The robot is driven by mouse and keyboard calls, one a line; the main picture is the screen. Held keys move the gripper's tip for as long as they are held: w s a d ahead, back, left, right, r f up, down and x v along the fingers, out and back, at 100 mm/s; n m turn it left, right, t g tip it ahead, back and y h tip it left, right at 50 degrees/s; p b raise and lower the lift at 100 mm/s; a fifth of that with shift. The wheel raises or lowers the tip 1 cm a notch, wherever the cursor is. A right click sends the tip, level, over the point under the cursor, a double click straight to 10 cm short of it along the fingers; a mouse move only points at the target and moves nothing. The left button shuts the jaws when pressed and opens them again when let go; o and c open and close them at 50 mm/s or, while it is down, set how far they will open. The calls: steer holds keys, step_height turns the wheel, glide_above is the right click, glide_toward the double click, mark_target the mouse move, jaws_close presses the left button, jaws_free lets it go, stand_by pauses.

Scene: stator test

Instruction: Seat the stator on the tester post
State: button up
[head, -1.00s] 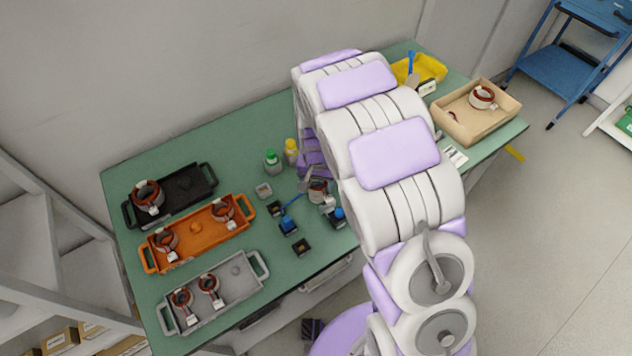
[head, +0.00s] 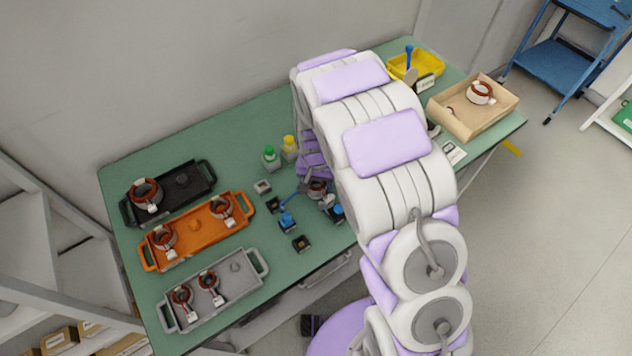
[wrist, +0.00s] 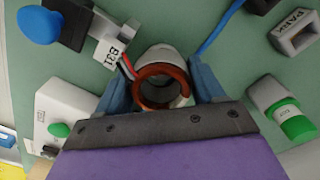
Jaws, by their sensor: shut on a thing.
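My gripper (wrist: 160,90) is shut on a stator (wrist: 160,70), with one blue finger on each side of it. The stator has a white outer ring and red-brown windings, and its bore faces the wrist camera. Coloured leads and a white tag reading B31 (wrist: 110,42) hang at its upper left. In the head view the held stator (head: 317,187) shows small beside my arm, low over the green table. The tester post is not clearly visible; I cannot tell whether it is inside the bore.
A black fixture with a blue knob (wrist: 40,25), a white box with a green button (wrist: 65,115), a PARK block (wrist: 293,32) and a green-capped bottle (wrist: 282,108) surround the gripper. Black (head: 128,210), orange (head: 148,262) and grey (head: 215,311) trays hold other stators.

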steer(key=shift+f, duration=0.2)
steer(key=shift+f, duration=0.35)
stand_by(0.4)
steer(key=o, duration=1.5)
step_height(320, 180, up, 17)
steer(key=p, duration=0.3)
steer(key=shift+w+a+r+p, duration=0.1)
steer(key=shift+a+r+p, duration=0.05)
steer(key=shift+p, duration=0.15)
